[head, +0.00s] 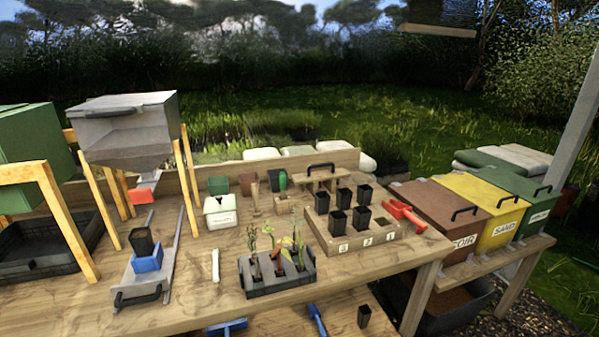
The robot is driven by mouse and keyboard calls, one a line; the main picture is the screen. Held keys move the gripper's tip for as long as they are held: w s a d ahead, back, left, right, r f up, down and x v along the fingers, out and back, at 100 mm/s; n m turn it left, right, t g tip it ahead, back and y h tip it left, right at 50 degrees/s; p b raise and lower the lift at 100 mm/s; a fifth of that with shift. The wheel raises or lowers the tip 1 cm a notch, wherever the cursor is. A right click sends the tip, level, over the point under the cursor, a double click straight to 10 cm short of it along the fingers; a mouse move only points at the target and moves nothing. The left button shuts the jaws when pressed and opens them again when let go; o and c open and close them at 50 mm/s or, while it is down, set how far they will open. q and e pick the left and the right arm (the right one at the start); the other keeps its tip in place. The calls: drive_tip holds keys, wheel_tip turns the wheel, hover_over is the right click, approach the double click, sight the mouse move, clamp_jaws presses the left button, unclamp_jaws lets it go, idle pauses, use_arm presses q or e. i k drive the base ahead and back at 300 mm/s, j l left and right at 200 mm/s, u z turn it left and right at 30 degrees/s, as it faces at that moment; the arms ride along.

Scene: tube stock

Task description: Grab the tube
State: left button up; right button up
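Several black square tube pots (338,222) stand upright in a wooden rack (325,243) with numbered labels, right of the bench's middle. Another black tube pot (142,241) sits on a blue holder (147,260) on a grey sliding plate at the left. One more black pot (364,316) stands below the bench's front edge. A dark grey tray (275,285) holds tubes with seedlings. A thin white stick (215,265) stands or lies left of this tray; I cannot tell which. Neither of my grippers is in view, so what they hold is hidden.
A grey hopper (125,125) on wooden legs stands over the left of the wooden bench (200,305). Red scoops (404,215) lie right of the rack. Brown, yellow and green labelled bins (481,205) stand at the right. Blue tools (317,320) show at the bottom.

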sight(140, 240)
drive_tip(key=u, duration=1.3)
